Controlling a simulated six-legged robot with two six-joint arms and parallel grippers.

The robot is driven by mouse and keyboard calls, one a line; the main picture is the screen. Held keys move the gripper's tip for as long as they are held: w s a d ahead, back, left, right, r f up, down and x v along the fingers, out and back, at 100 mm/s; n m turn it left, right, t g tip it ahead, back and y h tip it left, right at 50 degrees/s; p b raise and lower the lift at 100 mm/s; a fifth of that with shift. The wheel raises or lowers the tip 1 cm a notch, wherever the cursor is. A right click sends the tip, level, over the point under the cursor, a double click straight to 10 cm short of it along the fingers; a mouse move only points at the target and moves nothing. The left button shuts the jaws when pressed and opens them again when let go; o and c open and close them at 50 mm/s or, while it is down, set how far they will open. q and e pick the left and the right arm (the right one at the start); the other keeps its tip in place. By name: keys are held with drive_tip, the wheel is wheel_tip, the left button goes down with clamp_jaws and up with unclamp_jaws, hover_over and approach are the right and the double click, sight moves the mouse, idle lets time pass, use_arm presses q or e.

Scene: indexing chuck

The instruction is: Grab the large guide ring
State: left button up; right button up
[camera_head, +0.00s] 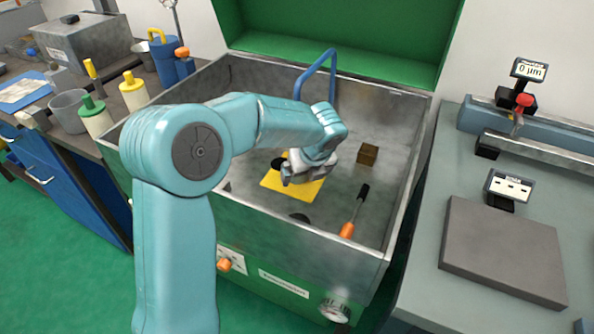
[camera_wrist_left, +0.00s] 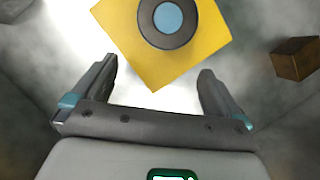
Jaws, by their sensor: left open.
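A dark grey ring around a blue-grey disc, likely the large guide ring (camera_wrist_left: 149,32), sits on a yellow square plate (camera_wrist_left: 152,78) in the left wrist view. Its top is cut off by the frame edge. In the head view the yellow plate (camera_head: 274,182) lies on the floor of a grey metal basin, partly hidden by my gripper; a dark round part (camera_head: 278,163) shows at its far left edge. My left gripper (camera_head: 289,177) is open above the plate. In the left wrist view its fingers (camera_wrist_left: 158,68) are apart with nothing between them, and the ring lies beyond the fingertips. My right gripper is not in view.
The basin's metal walls (camera_head: 405,165) surround the work area. A brown block (camera_head: 367,154) and an orange-handled tool (camera_head: 347,229) lie right of the plate. A blue curved pipe (camera_head: 318,66) rises at the back.

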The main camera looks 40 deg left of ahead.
use_arm(q)
drive_tip(key=shift+w+a, duration=0.35)
drive_tip(key=shift+a, duration=0.25)
drive_tip(key=a, duration=0.1)
drive_tip(key=w+a, duration=0.1)
drive_tip(key=shift+w+a, duration=0.15)
drive_tip(key=shift+a, duration=0.2)
drive_tip(key=x, duration=0.2)
drive_tip(key=shift+w+a+f, duration=0.2)
drive_tip(key=shift+a, duration=0.15)
drive_tip(key=shift+w+a+f, duration=0.15)
drive_tip(key=shift+f, duration=0.15)
drive_tip(key=c, duration=1.5)
drive_tip(key=shift+r, duration=0.1)
clamp_jaws()
